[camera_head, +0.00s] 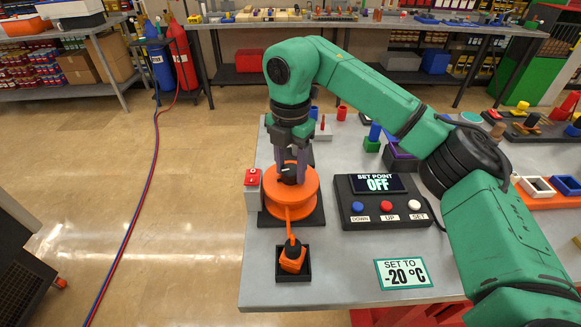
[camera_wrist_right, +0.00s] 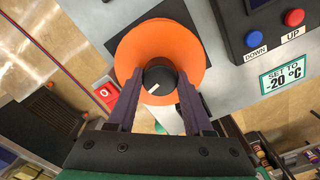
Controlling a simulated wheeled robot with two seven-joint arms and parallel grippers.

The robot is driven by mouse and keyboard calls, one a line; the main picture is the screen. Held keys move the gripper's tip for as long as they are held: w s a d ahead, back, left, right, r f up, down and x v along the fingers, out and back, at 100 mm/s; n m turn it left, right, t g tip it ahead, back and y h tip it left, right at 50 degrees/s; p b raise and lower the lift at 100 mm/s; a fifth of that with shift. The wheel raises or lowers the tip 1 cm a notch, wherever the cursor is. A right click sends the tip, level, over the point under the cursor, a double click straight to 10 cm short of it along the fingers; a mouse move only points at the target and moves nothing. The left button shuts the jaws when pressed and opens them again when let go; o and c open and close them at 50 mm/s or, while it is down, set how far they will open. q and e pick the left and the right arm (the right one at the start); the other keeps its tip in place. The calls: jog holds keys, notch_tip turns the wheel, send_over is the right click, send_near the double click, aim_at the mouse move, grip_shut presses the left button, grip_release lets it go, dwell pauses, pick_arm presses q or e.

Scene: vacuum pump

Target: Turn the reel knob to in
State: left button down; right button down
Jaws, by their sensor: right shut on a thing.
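The orange reel (camera_head: 276,205) sits on a black base on the grey table, and its round face also shows in the wrist view (camera_wrist_right: 195,48). The black reel knob (camera_wrist_right: 158,78) is at the reel's centre and bears a white pointer mark aimed toward the lower left of the wrist view. My right gripper (camera_head: 291,170) points down onto the reel. In the wrist view its two purple fingers (camera_wrist_right: 157,84) stand on either side of the knob, shut on it. Any in or out labels cannot be seen. My left gripper is not in view.
A red switch (camera_head: 252,177) stands left of the reel. An orange connector (camera_head: 292,258) sits in a black tray in front. The set point box (camera_head: 380,215), reading OFF, stands right, with a "-20 °C" card (camera_head: 403,272) before it. Bare table lies around the card.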

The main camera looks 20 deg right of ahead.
jog(key=shift+w+r+m, duration=0.1)
jog(key=shift+r+m, duration=0.1)
jog(key=shift+m, duration=1.3)
jog(key=shift+c, duration=1.5)
grip_release()
jog(key=shift+f, duration=0.1)
